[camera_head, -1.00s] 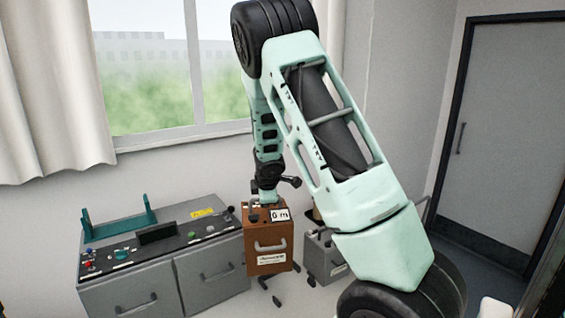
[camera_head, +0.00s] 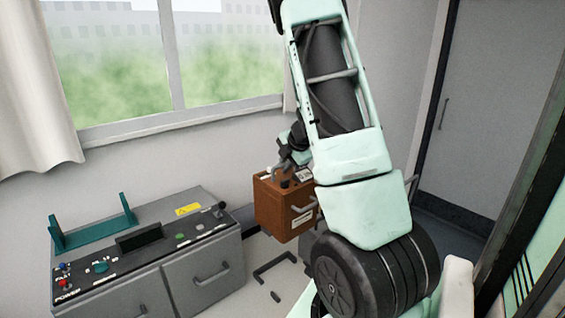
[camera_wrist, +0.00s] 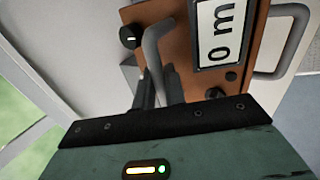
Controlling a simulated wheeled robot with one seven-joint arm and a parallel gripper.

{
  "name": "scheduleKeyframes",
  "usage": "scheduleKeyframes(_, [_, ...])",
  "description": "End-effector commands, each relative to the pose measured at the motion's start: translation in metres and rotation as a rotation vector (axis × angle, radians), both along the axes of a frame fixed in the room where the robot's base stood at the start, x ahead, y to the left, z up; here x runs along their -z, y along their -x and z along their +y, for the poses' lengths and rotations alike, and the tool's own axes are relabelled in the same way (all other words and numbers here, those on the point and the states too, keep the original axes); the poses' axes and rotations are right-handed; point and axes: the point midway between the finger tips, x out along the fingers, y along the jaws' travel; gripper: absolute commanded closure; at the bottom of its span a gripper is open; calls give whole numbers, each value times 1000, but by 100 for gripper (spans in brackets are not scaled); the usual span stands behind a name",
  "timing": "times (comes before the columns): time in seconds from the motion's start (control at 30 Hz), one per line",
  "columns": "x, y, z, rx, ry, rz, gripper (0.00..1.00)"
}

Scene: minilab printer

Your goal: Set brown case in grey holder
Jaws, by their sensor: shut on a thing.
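The brown case (camera_head: 285,209) hangs in the air right of the grey control cabinet in the head view, a little tilted. It has a front handle and a label. My gripper (camera_head: 287,166) is above it. In the wrist view the fingers (camera_wrist: 158,92) are shut on the grey bent handle (camera_wrist: 155,50) on top of the brown case (camera_wrist: 186,48), beside a white "0 m" display. A grey box-like thing (camera_head: 308,243) shows only in part behind and below the case, largely hidden by my arm; I cannot tell for sure whether it is the grey holder.
The grey control cabinet (camera_head: 215,272) stands at lower left, with teal brackets (camera_head: 92,232), buttons and a lever on top. A dark bracket-shaped piece (camera_head: 270,264) is low, right of the cabinet. A window and wall lie behind, a door (camera_head: 470,110) at right.

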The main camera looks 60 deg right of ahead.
Motion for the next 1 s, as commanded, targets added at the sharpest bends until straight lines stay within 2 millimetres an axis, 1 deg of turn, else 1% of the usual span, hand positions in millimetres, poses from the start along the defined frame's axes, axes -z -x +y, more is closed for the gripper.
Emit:
scheduleKeyframes(0.77, [76,0,-1,5,0,0,100])
scheduleKeyframes(0.83, [88,0,-1,3,2,-1,100])
scheduleKeyframes(1.0, [105,0,-1,4,2,-3,100])
